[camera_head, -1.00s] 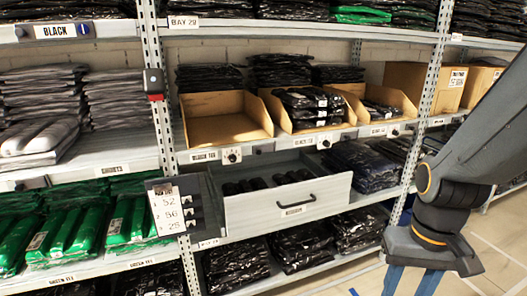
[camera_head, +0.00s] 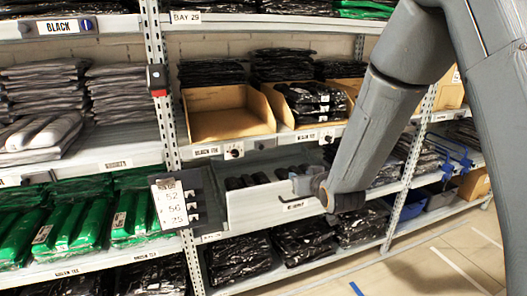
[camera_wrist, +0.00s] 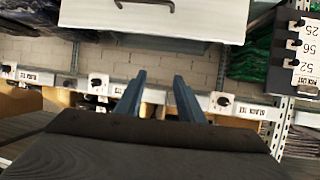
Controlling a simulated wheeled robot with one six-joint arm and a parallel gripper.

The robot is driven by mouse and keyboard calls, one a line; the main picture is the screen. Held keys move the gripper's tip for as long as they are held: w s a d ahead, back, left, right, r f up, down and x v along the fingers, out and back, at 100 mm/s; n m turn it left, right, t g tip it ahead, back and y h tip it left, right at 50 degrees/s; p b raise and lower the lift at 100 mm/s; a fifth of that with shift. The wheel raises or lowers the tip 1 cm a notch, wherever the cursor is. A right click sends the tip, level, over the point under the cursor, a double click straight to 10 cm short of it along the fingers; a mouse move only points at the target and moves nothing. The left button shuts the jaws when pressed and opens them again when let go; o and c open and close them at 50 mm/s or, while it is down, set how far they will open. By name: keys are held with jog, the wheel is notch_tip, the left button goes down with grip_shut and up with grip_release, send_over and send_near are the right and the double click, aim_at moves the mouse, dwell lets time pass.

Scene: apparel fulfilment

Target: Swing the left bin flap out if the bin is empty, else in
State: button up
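The left cardboard bin (camera_head: 228,124) stands on the shelf, and its visible inside is bare cardboard. A small dark tag with a white face, apparently its flap (camera_head: 234,151), sits on the shelf edge below it, right of a label. In the wrist view, which is upside down, this flap (camera_wrist: 223,101) is right of my fingers. My gripper (camera_wrist: 158,85) has its two blue fingers apart with nothing between them, pointing toward the shelf edge. In the head view my wrist is in front of the drawer's right part; the fingertips are hidden there.
An open drawer (camera_head: 262,207) with dark rolled items juts out below the bins. A second bin (camera_head: 283,112) holds black packs. A pick-list board (camera_head: 174,205) hangs left on the upright. The floor (camera_head: 430,262) at right is clear.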

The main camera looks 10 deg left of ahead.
aim_at(261, 148)
jog(key=w+a+r+n+t+y, duration=0.1)
jog(key=a+r+n+t+y, duration=0.2)
jog(key=a, duration=0.7)
jog(key=shift+m+y, duration=0.5)
jog(key=shift+m, duration=0.2)
jog(key=shift+r+p+x, duration=0.25)
jog(key=shift+p+x, duration=0.15)
jog(key=shift+x, duration=1.5)
jog(key=shift+r+p+x, duration=0.2)
jog(key=shift+p+x, duration=0.2)
jog(key=shift+x, duration=1.45)
grip_shut()
